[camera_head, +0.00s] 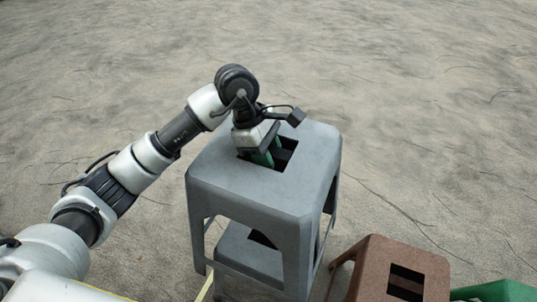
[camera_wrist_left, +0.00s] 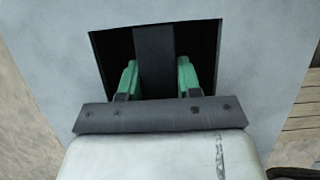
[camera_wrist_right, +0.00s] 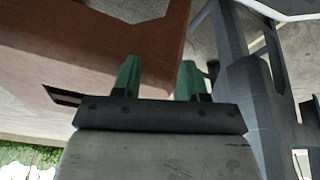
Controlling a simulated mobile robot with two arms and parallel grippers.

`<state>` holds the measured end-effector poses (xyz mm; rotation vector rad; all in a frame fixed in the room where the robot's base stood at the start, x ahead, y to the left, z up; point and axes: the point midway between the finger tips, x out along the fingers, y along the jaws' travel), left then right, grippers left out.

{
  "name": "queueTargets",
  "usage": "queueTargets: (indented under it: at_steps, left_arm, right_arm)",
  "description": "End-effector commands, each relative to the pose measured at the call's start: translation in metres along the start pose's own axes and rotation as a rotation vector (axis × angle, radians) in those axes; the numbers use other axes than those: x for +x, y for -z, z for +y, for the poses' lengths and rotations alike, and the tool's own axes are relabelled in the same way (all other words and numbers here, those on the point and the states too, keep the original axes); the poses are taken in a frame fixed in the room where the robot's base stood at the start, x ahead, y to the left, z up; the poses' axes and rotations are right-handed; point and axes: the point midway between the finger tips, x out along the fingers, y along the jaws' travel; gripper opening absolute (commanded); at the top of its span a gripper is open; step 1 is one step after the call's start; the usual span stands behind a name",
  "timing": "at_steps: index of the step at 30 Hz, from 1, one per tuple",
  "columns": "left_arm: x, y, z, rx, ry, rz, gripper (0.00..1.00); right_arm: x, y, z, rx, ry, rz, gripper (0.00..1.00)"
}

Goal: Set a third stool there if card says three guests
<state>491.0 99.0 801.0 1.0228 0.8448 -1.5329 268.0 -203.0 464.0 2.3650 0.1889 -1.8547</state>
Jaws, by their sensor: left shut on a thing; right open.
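A large grey stool (camera_head: 225,175) with a square hole in its seat stands in the middle of the head view. My left gripper (camera_head: 263,158) reaches down into that hole. In the left wrist view its green fingers are shut on the stool's dark bar (camera_wrist_left: 154,55) across the hole. A second grey seat (camera_head: 240,257) with a dark hole shows lower, between the stool's legs. A brown stool (camera_head: 372,268) stands to the right. My right gripper (camera_wrist_right: 158,80) is open and empty in the right wrist view, between a brown surface and grey legs. No card shows.
A green stool or similar thing (camera_head: 505,291) is cut off at the bottom right corner. Sandy ground (camera_head: 420,90) behind and right of the grey stool is bare. A thin yellowish strip (camera_head: 204,286) lies near the stool's front left leg.

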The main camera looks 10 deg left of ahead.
Motion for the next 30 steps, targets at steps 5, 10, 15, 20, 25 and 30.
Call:
queueTargets:
  at_steps: [5, 10, 15, 20, 25, 30]
  left_arm:
    - [-0.013, -0.006, 0.001, 0.003, -0.004, -0.002, 0.00]
    - [-0.021, -0.009, 0.001, 0.003, -0.004, -0.002, 0.00]
    - [-0.030, -0.013, 0.001, 0.003, -0.004, -0.001, 0.00]
    - [-0.038, -0.016, 0.001, 0.003, -0.004, -0.002, 0.00]
    - [-0.046, -0.019, 0.000, 0.002, -0.004, -0.002, 0.00]
    - [-0.055, -0.023, 0.001, 0.003, -0.004, -0.001, 0.00]
  right_arm:
    - [0.015, -0.008, -0.001, -0.002, 0.002, -0.012, 0.43]
    - [0.031, -0.017, -0.002, -0.003, 0.003, -0.022, 0.43]
    - [0.045, -0.028, -0.002, -0.005, 0.004, -0.032, 0.43]
    - [0.057, -0.039, -0.003, -0.007, 0.005, -0.041, 0.43]
    - [0.070, -0.052, -0.004, -0.009, 0.006, -0.052, 0.43]
    - [0.081, -0.066, -0.004, -0.011, 0.008, -0.061, 0.43]
